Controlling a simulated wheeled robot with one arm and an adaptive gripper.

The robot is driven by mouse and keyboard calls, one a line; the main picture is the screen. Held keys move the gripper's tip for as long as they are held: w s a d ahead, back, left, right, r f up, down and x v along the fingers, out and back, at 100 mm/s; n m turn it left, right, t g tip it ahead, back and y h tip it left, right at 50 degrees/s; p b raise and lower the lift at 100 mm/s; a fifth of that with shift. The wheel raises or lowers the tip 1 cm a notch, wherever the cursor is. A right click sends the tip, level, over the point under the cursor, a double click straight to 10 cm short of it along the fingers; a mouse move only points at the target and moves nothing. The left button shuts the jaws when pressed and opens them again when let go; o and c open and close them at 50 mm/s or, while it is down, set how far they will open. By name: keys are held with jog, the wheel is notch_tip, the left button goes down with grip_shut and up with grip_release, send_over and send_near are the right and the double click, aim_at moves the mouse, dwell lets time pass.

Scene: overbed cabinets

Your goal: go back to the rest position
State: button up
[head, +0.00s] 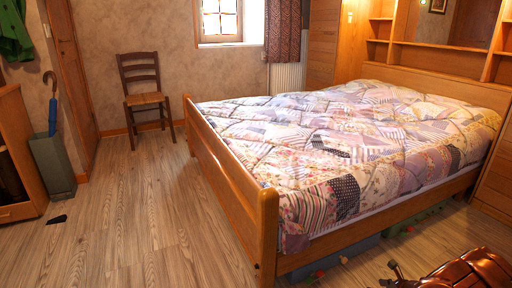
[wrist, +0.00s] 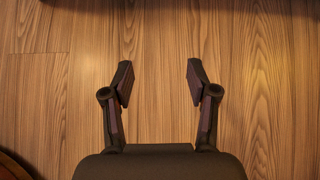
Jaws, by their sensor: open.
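My gripper (wrist: 158,82) shows in the wrist view with its two dark fingers spread apart. It is open and nothing is between the fingers. It points at bare wood-grain floor (wrist: 158,40). In the head view my gripper and arm cannot be made out with certainty.
A bed (head: 231,188) with a patchwork quilt (head: 330,130) fills the middle and right of the head view. A wooden chair (head: 146,98) stands at the back wall. An umbrella stand (head: 52,166) is at left. Floor (head: 135,215) left of the bed is mostly clear.

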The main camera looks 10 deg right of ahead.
jog(key=w+a+r+n+y+p, duration=0.2)
jog(key=w+a+r+n+p, duration=0.15)
jog(key=a+r, duration=0.7)
jog(key=w+a+r+n+y+p, duration=0.25)
jog(key=a+r+n+p, duration=0.35)
jog(key=r, duration=0.8)
jog(key=s+a+r+n+g+y+p, duration=0.1)
jog(key=s+a+r+n+g+p, duration=0.3)
jog(key=a+r, duration=0.7)
jog(key=s+a+r+n+g+y+p, duration=0.1)
jog(key=s+a+r+n+p, duration=0.35)
jog(key=a+r, duration=0.7)
jog(key=s+a+r+n+g+h+p, duration=0.35)
jog(key=s+r+n+p, duration=0.45)
jog(key=s+r+p, duration=0.8)
jog(key=s+d+r+n+g+h+p, duration=0.1)
jog(key=s+d+r+n+h+p, duration=0.2)
jog(key=s+r, duration=0.5)
jog(key=s+d+r+n+g+h+p, duration=0.1)
jog(key=s+d+r+n+h+p, duration=0.2)
jog(key=s+r+p, duration=0.3)
jog(key=s+d+r, duration=0.1)
jog(key=s+r, duration=0.1)
jog(key=s, duration=0.1)
jog(key=shift+s+r, duration=0.3)
jog(key=shift+s, duration=0.05)
